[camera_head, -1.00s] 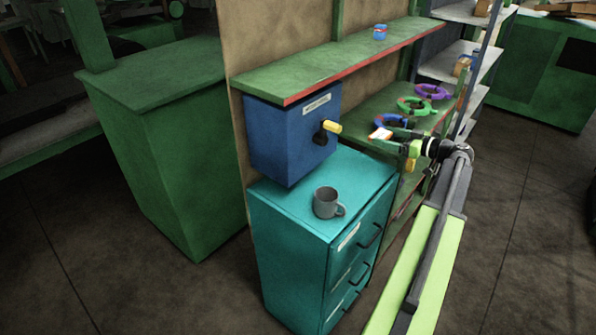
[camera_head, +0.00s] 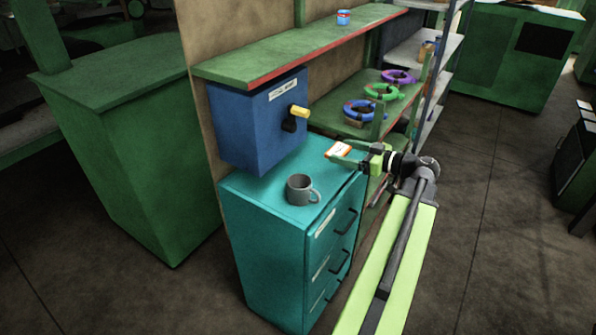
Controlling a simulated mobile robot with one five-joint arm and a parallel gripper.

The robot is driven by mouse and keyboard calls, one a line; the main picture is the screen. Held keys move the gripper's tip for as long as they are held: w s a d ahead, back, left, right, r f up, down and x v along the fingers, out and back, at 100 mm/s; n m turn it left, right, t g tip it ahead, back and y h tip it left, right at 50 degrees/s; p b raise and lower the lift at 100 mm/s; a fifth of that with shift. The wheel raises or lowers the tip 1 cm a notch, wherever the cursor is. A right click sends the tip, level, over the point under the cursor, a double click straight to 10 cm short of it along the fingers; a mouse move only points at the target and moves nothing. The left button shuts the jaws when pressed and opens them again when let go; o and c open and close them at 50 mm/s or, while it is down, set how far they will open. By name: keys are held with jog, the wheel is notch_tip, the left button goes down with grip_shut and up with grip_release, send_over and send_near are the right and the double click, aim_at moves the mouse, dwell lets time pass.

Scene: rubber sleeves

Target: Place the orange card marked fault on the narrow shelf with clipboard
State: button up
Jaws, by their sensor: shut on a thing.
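My gripper (camera_head: 352,156) is shut on a small white and orange card (camera_head: 339,150), held out over the back right of the teal drawer cabinet. The print on the card is too small to read. A narrow green shelf with a red front edge (camera_head: 300,57) runs above the blue box, higher than my gripper. It carries a small blue and red tin (camera_head: 343,17). A lower green shelf (camera_head: 353,129) behind my gripper carries blue, green and purple rings. I cannot make out a clipboard on either shelf.
A grey mug (camera_head: 301,189) stands on the teal drawer cabinet (camera_head: 248,190). The blue box (camera_head: 240,125) with a yellow-tipped handle (camera_head: 299,112) is on the wall above it. A green cabinet (camera_head: 120,150) stands at left. Floor at right is open.

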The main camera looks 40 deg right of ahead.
jog(key=b, duration=0.7)
send_over(311, 172)
jog(key=f, duration=0.7)
jog(key=shift+s+a, duration=0.1)
jog(key=shift+s, duration=0.2)
jog(key=shift+w+a, duration=0.1)
jog(key=shift+w, duration=0.2)
notch_tip(311, 172, down, 4)
jog(key=b, duration=0.4)
jog(key=shift+f, duration=0.2)
jog(key=shift+r, duration=0.25)
jog(key=shift+f, duration=0.15)
jog(key=o, duration=1.5)
